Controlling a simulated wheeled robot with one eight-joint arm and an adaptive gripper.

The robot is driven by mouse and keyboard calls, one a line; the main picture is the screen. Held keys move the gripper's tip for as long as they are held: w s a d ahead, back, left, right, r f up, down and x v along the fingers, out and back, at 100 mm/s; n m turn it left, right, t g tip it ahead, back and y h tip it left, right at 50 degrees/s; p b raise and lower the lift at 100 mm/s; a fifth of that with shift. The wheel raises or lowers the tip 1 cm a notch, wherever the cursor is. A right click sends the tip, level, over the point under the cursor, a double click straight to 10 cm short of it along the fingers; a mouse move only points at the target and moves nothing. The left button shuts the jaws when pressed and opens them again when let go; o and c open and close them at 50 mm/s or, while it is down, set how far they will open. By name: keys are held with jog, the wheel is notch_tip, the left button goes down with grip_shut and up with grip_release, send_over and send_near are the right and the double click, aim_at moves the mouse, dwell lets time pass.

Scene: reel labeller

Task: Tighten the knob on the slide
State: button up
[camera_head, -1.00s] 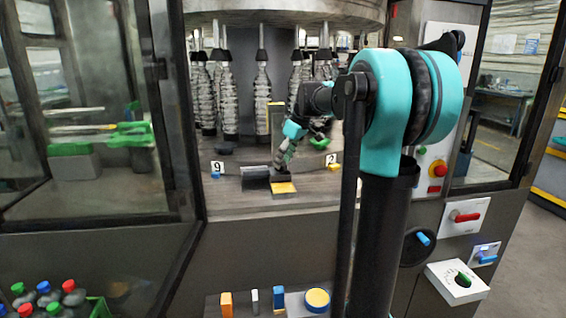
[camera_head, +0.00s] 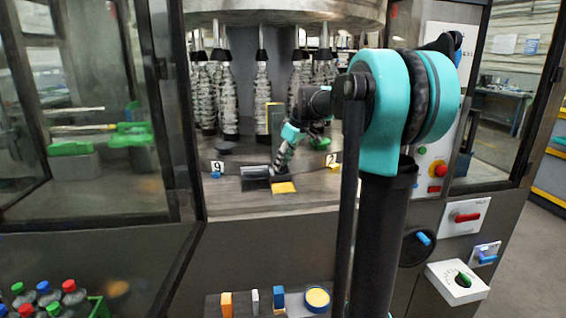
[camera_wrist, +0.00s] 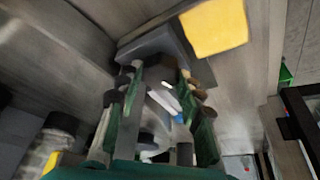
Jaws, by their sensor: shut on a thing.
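The slide shows as a dark grey block (camera_wrist: 160,46) in the wrist view, with a yellow plate (camera_wrist: 215,26) beside it. In the head view the yellow plate (camera_head: 283,187) lies on the machine's deck, with the dark block (camera_head: 256,172) at its left. My gripper (camera_head: 277,170) reaches down beside the plate. In the wrist view my gripper (camera_wrist: 163,84) has its fingers on both sides of a dark piece, seemingly the knob (camera_wrist: 162,68), at the block's near edge. The fingers are shut on it. Its shape is mostly hidden, and I cannot tell how tight it is.
An upright yellow-faced post (camera_head: 275,118) stands behind the gripper. Ribbed bottles (camera_head: 262,95) hang in a row behind. Number cards "9" (camera_head: 217,167) and "2" (camera_head: 334,160) flank the spot. The deck in front (camera_head: 240,203) is clear.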

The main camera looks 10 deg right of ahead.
jog(key=m+h, duration=0.1)
jog(key=m, duration=0.1)
jog(key=m+t+h, duration=0.1)
jog(key=m, duration=0.2)
jog(key=shift+s+a+m, duration=0.1)
jog(key=shift+a+m, duration=0.05)
jog(key=shift+m, duration=0.15)
jog(key=m+h, duration=0.1)
jog(key=m, duration=0.1)
jog(key=m+h, duration=0.1)
jog(key=m, duration=0.2)
jog(key=shift+a, duration=0.2)
jog(key=m+h, duration=0.1)
jog(key=m, duration=0.2)
jog(key=m+h, duration=0.1)
jog(key=m, duration=0.2)
jog(key=shift+a+g, duration=0.15)
jog(key=shift+g, duration=0.15)
jog(key=m, duration=0.2)
jog(key=m+g+h, duration=0.1)
jog(key=m, duration=0.2)
jog(key=shift+a+g, duration=0.1)
jog(key=shift+g, duration=0.2)
jog(key=shift+w+m, duration=0.2)
jog(key=shift+m, duration=0.2)
jog(key=o, duration=0.9)
jog(key=shift+h, duration=0.3)
